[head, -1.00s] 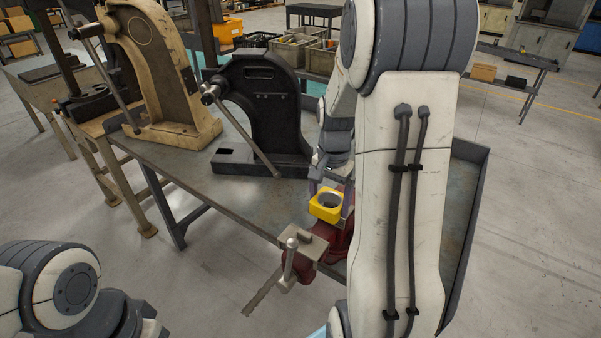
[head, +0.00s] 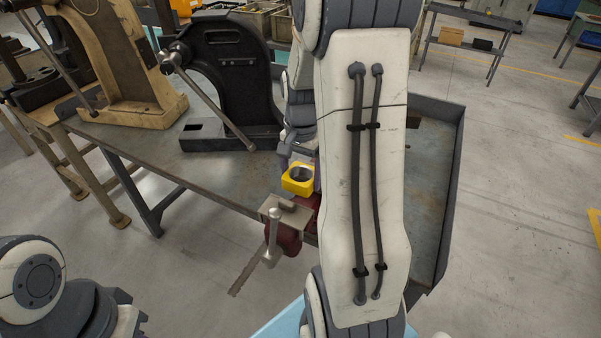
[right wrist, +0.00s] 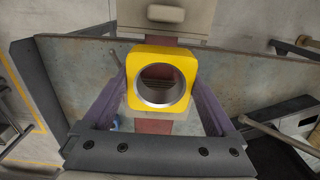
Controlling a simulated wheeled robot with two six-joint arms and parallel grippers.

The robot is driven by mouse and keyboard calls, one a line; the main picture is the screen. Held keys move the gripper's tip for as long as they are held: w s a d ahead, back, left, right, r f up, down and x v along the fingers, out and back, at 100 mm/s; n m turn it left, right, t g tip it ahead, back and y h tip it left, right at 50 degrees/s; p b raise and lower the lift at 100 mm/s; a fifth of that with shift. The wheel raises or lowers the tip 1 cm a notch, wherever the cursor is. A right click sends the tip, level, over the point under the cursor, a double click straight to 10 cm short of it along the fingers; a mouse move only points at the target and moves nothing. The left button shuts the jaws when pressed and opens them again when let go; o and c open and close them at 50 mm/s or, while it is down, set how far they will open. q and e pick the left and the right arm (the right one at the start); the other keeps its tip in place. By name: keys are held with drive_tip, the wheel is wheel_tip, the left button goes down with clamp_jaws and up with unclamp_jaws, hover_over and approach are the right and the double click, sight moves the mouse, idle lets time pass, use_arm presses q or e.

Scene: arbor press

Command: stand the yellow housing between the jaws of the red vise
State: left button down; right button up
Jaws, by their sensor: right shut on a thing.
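The yellow housing (head: 298,180) is a squarish block with a round metal-lined bore facing up. My right gripper (right wrist: 160,85) is shut on it, one finger on each side, and it shows upright in the right wrist view (right wrist: 134,92). The red vise (head: 283,236) is at the bench's front edge, with a grey jaw (head: 288,212) and a long handle. The housing is just behind and above this jaw. The right wrist view shows a vise jaw (right wrist: 165,14) beyond the housing and red vise body on both sides of it. The housing's underside and the far jaw gap are hidden. My left gripper is out of view.
A black arbor press (head: 235,80) with a long lever stands behind on the metal bench (head: 225,180). A tan press (head: 130,60) stands to its left. My right arm covers much of the bench's right part.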

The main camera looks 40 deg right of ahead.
sight(300, 165)
wheel_tip(300, 165, down, 6)
drive_tip(key=b, duration=0.3)
drive_tip(key=shift+b, duration=0.35)
drive_tip(key=shift+f, duration=0.4)
drive_tip(key=shift+f, duration=0.3)
drive_tip(key=o, duration=1.3)
wheel_tip(300, 165, up, 10)
drive_tip(key=shift+r+b, duration=0.25)
drive_tip(key=shift+b, duration=0.5)
drive_tip(key=shift+a, duration=0.1)
